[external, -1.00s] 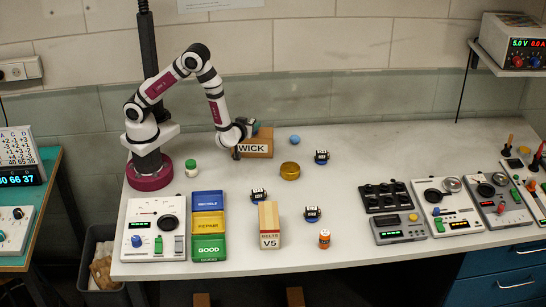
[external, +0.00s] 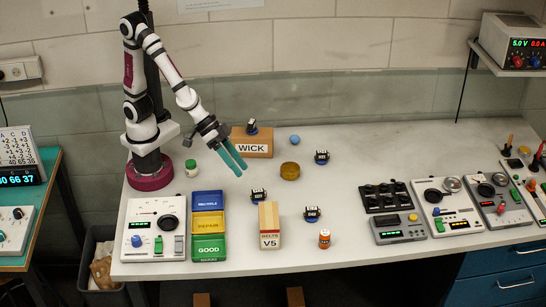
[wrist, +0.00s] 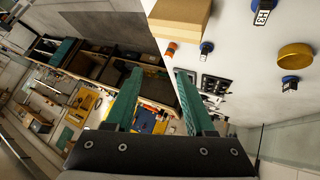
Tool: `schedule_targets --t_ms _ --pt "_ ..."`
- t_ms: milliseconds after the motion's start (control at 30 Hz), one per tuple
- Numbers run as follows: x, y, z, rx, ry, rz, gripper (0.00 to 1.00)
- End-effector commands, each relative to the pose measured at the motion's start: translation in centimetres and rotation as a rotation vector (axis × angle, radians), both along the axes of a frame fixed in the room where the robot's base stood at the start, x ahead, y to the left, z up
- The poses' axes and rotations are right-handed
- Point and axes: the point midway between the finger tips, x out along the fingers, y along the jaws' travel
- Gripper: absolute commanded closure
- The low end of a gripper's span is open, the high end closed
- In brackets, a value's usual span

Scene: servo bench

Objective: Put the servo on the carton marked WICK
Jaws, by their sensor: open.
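A servo (external: 251,127), small and black with a pale label, stands on top of the tan carton marked WICK (external: 252,149) near the back of the bench. Nothing holds it. My gripper (external: 241,169) is in front and a little left of that carton, raised above the bench, with its green fingers pointing down and right. The fingers are open and empty. In the wrist view my gripper (wrist: 160,75) shows both green fingers apart with nothing between them. The WICK carton cannot be made out in the wrist view.
Three other servos (external: 258,195) (external: 312,213) (external: 321,156) stand on blue bases.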

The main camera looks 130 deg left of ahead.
Motion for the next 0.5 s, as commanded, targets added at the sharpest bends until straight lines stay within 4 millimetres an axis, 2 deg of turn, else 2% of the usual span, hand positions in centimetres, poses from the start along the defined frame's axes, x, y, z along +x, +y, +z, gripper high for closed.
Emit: schedule_targets --t_ms 33,67,100,167,200,233,300,333,400,500 --pt "-3.2 -3.8 0.9 0.008 0.069 -0.237 0.46" --pt "-5.9 -5.5 0.8 0.028 0.139 -0.378 0.46" --pt "-9.9 -6.7 0.5 0.075 0.244 -0.539 0.46" --pt "-15.7 -6.4 -0.1 0.165 0.411 -0.719 0.46" --pt "-19.1 -5.2 -0.4 0.232 0.519 -0.801 0.46" --pt "-21.2 -4.2 -0.4 0.280 0.593 -0.845 0.46" --pt "-24.9 -1.8 -0.2 0.376 0.732 -0.906 0.46" --pt "-25.9 -1.0 -0.1 0.406 0.774 -0.920 0.46" --pt "-27.3 0.3 0.2 0.449 0.838 -0.935 0.46" --pt "-27.8 0.7 0.3 0.463 0.863 -0.941 0.46"
